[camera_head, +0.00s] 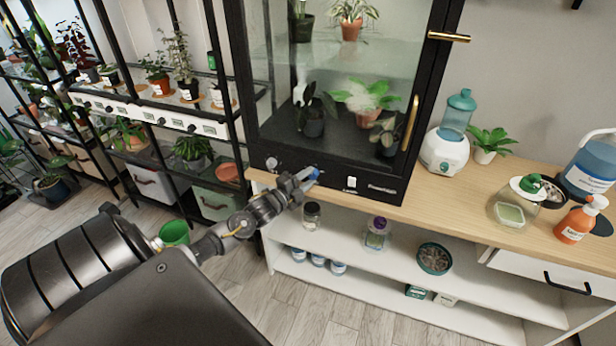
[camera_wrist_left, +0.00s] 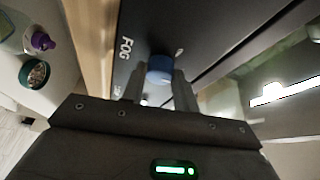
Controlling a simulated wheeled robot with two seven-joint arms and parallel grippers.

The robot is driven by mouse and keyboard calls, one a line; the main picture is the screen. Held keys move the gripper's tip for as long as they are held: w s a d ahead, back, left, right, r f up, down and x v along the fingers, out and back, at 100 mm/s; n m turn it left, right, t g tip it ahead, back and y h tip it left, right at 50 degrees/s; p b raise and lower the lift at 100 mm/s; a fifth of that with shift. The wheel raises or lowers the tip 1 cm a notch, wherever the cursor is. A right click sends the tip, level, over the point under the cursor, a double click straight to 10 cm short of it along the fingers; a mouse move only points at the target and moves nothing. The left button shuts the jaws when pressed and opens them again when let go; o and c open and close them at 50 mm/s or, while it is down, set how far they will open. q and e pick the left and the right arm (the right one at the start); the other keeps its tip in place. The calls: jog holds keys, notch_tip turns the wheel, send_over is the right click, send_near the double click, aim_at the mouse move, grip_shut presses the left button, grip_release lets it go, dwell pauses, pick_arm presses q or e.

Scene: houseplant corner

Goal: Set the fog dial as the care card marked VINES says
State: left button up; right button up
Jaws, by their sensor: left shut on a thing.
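The fog dial is a blue knob (camera_head: 314,173) on the black lower panel of the glass plant cabinet (camera_head: 330,187). In the left wrist view the blue dial (camera_wrist_left: 160,68) sits between my fingertips, beside the white word FOG (camera_wrist_left: 125,48). My left gripper (camera_head: 303,179) reaches in from the left and is shut on the dial; it also shows in the left wrist view (camera_wrist_left: 158,88). The dial's pointer and most of its scale are hidden or too small to read. I cannot make out a care card marked VINES. My right gripper is not in view.
A pale round knob (camera_head: 271,163) and a white switch (camera_head: 351,182) flank the dial on the panel. A white humidifier (camera_head: 445,150) and an orange spray bottle (camera_head: 580,220) stand on the wooden counter. Black plant racks (camera_head: 238,110) stand at left. A glass jar (camera_head: 311,215) sits below.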

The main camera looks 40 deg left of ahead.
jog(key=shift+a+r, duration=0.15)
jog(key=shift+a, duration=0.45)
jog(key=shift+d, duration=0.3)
pick_arm(q)
jog(key=o, duration=1)
jog(key=shift+c, duration=0.2)
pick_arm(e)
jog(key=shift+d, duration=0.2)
pick_arm(q)
jog(key=s+b, duration=0.1)
jog(key=s, duration=0.9)
jog(key=shift+s+a, duration=0.35)
jog(key=shift+s, duration=0.05)
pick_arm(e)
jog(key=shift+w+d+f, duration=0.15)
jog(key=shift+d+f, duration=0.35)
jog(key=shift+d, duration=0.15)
